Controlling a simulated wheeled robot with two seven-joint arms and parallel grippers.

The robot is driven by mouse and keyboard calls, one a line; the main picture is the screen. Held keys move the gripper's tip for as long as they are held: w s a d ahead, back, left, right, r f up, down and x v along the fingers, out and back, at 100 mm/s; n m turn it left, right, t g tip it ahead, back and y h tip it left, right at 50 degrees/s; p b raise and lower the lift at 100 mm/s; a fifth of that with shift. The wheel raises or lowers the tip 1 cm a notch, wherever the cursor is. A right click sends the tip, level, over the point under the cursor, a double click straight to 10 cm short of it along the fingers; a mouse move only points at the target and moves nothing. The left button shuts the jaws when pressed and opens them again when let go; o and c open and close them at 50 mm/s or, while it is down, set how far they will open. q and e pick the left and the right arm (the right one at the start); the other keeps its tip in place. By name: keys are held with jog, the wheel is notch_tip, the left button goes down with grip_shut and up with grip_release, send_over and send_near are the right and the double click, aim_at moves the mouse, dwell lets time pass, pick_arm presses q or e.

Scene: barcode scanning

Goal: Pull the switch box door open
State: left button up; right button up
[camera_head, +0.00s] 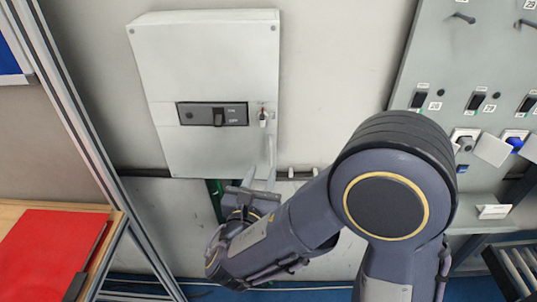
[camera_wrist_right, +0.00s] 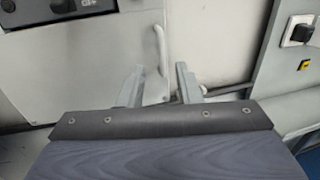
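The switch box (camera_head: 205,60) is a pale grey wall-mounted box, and its door looks shut. It has a dark switch panel (camera_head: 190,113), a key (camera_head: 263,117) in a lock and a vertical pale handle (camera_head: 271,150) at the lower right. My right gripper (camera_head: 260,173) is at the box's lower right edge, by the handle's lower end. In the right wrist view the fingers (camera_wrist_right: 160,72) are apart with nothing gripped. The handle (camera_wrist_right: 160,45) appears ahead, its lower end between the fingertips in the picture; I cannot tell the depth gap. My left gripper is not in view.
A control panel (camera_head: 437,60) with switches and plugs stands at the right. A metal frame post (camera_head: 75,110) rises at the left, beside a table with a red item (camera_head: 48,250). The wall between box and panel is clear.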

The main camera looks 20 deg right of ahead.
aim_at(270, 154)
jog(key=p+x, duration=0.1)
jog(key=x, duration=0.5)
jog(key=shift+w+d, duration=0.15)
jog(key=shift+c, duration=0.3)
grip_shut()
